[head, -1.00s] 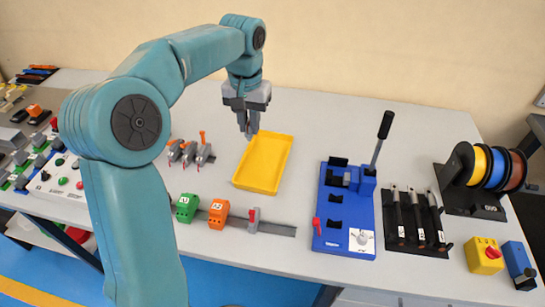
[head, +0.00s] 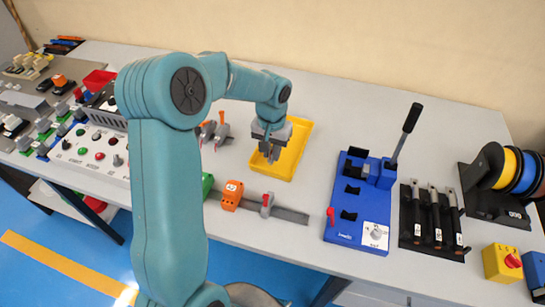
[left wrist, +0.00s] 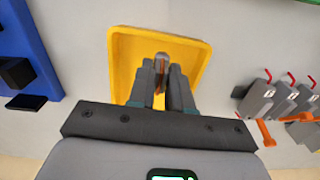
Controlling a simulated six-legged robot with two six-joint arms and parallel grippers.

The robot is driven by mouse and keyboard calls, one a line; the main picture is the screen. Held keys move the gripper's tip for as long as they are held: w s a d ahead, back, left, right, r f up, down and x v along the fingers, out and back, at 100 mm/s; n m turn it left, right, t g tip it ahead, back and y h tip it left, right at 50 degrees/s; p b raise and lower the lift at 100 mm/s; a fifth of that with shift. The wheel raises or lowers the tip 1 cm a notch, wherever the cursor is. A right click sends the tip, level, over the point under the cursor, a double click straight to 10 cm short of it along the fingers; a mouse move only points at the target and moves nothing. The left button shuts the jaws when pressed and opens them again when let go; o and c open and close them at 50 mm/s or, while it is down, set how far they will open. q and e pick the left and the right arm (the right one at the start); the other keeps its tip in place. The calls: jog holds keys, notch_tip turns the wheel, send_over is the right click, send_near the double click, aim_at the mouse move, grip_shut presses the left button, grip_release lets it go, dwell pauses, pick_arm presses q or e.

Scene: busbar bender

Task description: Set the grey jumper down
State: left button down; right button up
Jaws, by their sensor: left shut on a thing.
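My left gripper (head: 270,154) points down over the yellow tray (head: 300,133), at its left half in the head view. The left wrist view shows its two fingers (left wrist: 161,82) close together over the tray (left wrist: 124,47). They are shut on a small piece, the grey jumper (left wrist: 160,58), of which only a grey-brown end shows between the fingertips. The fingers hide the rest of it. I cannot tell whether the jumper touches the tray floor. My right gripper is not in view.
Grey levered parts (head: 221,133) stand left of the tray. A rail (head: 290,214) with an orange block (head: 232,195) lies in front. A blue bender (head: 348,225) with a black lever stands to the right. Bare table lies between tray and bender.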

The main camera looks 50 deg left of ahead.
aim_at(272, 159)
pick_arm(q)
notch_tip(272, 159, down, 3)
jog(key=shift+f, duration=0.2)
jog(key=shift+f, duration=0.2)
jog(key=c, duration=1)
grip_release()
jog(key=shift+r, duration=0.1)
jog(key=shift+c, duration=0.2)
